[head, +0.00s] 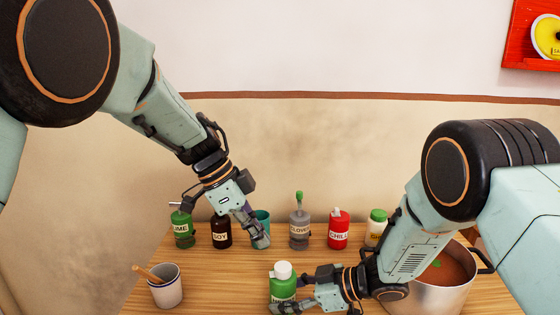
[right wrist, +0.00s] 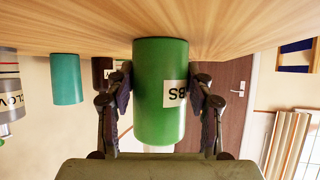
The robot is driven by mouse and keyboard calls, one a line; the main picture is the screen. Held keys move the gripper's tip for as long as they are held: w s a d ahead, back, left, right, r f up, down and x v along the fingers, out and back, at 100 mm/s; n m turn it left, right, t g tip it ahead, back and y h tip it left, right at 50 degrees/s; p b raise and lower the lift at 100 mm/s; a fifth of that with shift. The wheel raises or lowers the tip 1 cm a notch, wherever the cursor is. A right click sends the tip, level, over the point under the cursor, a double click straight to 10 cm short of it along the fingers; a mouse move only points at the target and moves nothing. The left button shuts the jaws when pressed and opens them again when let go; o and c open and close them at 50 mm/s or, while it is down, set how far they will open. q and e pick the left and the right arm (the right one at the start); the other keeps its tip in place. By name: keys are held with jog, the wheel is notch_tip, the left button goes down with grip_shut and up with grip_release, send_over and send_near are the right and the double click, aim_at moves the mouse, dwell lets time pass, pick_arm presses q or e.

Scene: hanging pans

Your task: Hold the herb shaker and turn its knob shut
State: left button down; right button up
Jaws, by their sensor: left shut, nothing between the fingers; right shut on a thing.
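The herb shaker (head: 283,286) is a green cylinder with a white knob (head: 283,270) on top, at the table's front middle in the head view. My right gripper (head: 292,296) is shut around its body from the right. In the right wrist view, which is upside down, the green shaker (right wrist: 160,95) sits between the two fingers, its label part hidden. Its base looks on or close to the table. My left gripper (head: 261,242) is shut and empty, pointing down behind and left of the shaker, apart from the knob.
Along the back stand a lime bottle (head: 183,230), a soy bottle (head: 221,233), a teal cup (head: 263,217), a clove bottle (head: 299,232), a red chilli bottle (head: 338,232) and a green-capped jar (head: 376,225). A white cup (head: 166,290) is at left, a pot (head: 440,297) at right.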

jog(key=o, duration=1.3)
jog(key=shift+c, duration=0.2)
jog(key=shift+d+r, duration=0.1)
jog(key=v, duration=1.1)
jog(key=shift+s+d+r, duration=0.1)
jog(key=shift+s+d, duration=0.05)
jog(key=shift+d, duration=0.2)
jog(key=x, duration=1.2)
jog(key=shift+r, duration=0.1)
